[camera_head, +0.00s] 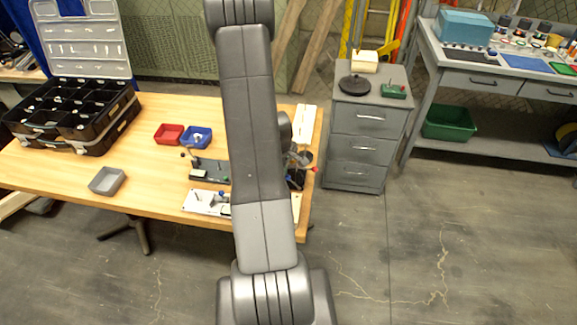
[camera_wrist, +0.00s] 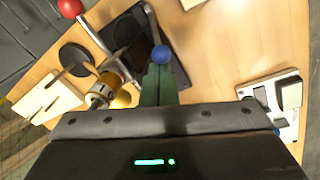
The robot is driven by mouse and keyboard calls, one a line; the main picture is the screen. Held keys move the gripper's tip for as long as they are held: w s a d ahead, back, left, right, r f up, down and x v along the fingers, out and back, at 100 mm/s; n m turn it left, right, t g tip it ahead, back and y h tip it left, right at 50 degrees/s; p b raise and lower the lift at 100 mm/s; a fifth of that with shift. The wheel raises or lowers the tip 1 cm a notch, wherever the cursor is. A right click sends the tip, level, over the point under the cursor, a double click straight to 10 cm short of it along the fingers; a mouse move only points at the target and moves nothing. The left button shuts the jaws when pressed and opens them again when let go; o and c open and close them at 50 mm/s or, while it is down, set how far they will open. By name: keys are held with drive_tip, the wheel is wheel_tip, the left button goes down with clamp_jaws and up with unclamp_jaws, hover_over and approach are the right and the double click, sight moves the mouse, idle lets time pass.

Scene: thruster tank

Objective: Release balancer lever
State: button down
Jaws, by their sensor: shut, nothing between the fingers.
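In the wrist view, a metal rod with a red ball knob (camera_wrist: 70,8) runs beside a black plate (camera_wrist: 125,28). A brass-coloured cylinder (camera_wrist: 101,92) lies near a round dark disc (camera_wrist: 77,60). A blue ball (camera_wrist: 161,54) shows right at the tips of my gripper (camera_wrist: 158,70); I cannot tell whether they touch. The dark green fingers are together with nothing between them. No label shows which part is the balancer lever. In the head view, a red knob (camera_head: 315,169) sticks out right of my arm, which hides my gripper and much of the hardware.
The wooden table (camera_head: 60,165) carries a black organizer case (camera_head: 85,118), a red bin (camera_head: 168,134), a blue bin (camera_head: 196,138) and a grey tray (camera_head: 107,181). A white plate with fittings (camera_wrist: 275,97) lies right of my gripper. A grey drawer cabinet (camera_head: 365,135) stands beyond the table.

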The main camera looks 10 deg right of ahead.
idle(0.4)
drive_tip(key=shift+r+p, duration=0.15)
drive_tip(key=shift+p, duration=0.15)
drive_tip(key=shift+r+p, duration=0.35)
drive_tip(key=shift+r, duration=0.4)
